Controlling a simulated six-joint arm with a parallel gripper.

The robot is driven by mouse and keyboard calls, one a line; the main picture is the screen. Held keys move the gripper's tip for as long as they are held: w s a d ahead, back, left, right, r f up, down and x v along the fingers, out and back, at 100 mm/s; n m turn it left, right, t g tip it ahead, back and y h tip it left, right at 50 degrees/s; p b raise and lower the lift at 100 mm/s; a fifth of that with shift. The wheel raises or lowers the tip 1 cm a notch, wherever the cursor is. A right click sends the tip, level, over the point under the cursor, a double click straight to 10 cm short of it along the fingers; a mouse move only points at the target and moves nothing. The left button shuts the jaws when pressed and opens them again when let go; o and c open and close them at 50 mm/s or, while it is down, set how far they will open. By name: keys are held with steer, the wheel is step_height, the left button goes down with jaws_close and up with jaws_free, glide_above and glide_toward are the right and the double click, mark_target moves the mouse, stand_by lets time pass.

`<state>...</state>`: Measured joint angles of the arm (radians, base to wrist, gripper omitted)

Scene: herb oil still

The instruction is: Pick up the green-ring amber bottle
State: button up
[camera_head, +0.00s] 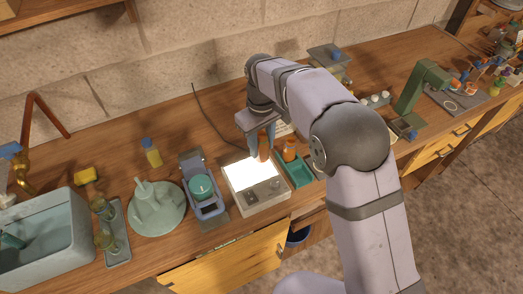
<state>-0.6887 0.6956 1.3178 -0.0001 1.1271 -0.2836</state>
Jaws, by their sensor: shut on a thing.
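My gripper (262,140) points down over the bright lit plate near the middle of the bench. It is shut on an amber bottle (264,151), which shows orange-brown between the fingers. The bottle looks upright, above or at the back edge of the lit plate; I cannot tell whether its base touches anything. Its ring colour is too small to make out. A second orange-amber bottle (289,150) stands just to the right, at the teal tray (301,177); no ring colour can be told on it. My arm covers the area right of the tray.
The lit plate belongs to a pale box with knobs (262,194). To its left are a blue-grey stand with a green-lidded jar (201,187), a pale green cone-shaped vessel (157,207) and a basin (40,245). A green instrument (425,82) stands right. Bare wood lies behind the box.

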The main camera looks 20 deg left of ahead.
mark_target(262, 133)
steer(key=shift+r+b, duration=0.55)
steer(key=shift+r, duration=1.85)
steer(key=w+d+f+b, duration=0.1)
steer(key=d, duration=0.5)
steer(key=w+d+f+b, duration=0.1)
steer(key=d+f, duration=0.1)
steer(key=d, duration=0.4)
steer(key=shift+w+f, duration=0.3)
steer(key=shift+w, duration=0.05)
steer(key=shift+f, duration=0.1)
steer(key=shift+f+p, duration=1.25)
steer(key=shift+f, duration=3.7)
steer(key=shift+f, duration=0.15)
